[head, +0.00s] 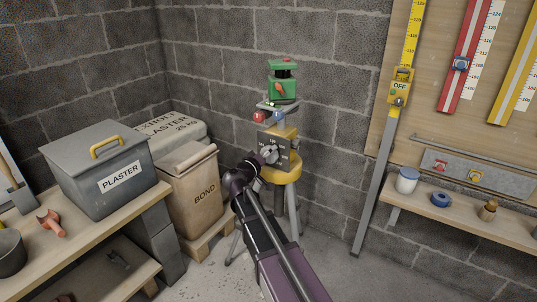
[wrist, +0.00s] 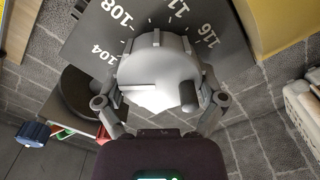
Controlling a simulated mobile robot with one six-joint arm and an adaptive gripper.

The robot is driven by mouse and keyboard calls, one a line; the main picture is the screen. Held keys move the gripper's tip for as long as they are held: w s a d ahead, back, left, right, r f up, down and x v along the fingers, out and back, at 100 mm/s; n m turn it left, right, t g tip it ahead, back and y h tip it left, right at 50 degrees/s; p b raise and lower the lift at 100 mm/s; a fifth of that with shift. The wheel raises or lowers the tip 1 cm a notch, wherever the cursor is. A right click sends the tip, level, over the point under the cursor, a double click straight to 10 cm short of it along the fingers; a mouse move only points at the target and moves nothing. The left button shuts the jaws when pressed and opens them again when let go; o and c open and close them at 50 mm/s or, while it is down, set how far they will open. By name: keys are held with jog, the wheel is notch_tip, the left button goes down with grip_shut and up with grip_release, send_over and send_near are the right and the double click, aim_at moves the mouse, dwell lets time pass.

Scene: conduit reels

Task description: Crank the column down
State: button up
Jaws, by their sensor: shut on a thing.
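A tripod (head: 290,200) with a yellow head stands in the corner and carries a green instrument (head: 282,88) on top. A dark dial plate (head: 285,152) is on its front. A round grey crank knob (wrist: 155,65) sits on this plate, with a dark peg (wrist: 188,95) near its rim. The wrist view shows the plate (wrist: 225,62) with the numbers 104, 108 and 116 around the knob. My gripper (head: 266,155) reaches the plate from below. In the wrist view its fingers (wrist: 160,92) are on either side of the knob, shut on it.
A bond bag (head: 190,190) and a plaster box (head: 100,165) stand at left. A grey upright rail (head: 375,185) and a shelf (head: 465,215) are at right. Floor is clear right of the tripod.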

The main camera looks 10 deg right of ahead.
jog(key=n, duration=0.6)
jog(key=shift+f+n, duration=0.2)
jog(key=shift+n, duration=0.1)
dwell(0.3)
jog(key=o, duration=0.8)
jog(key=shift+a, duration=0.1)
jog(key=shift+v, duration=5.95)
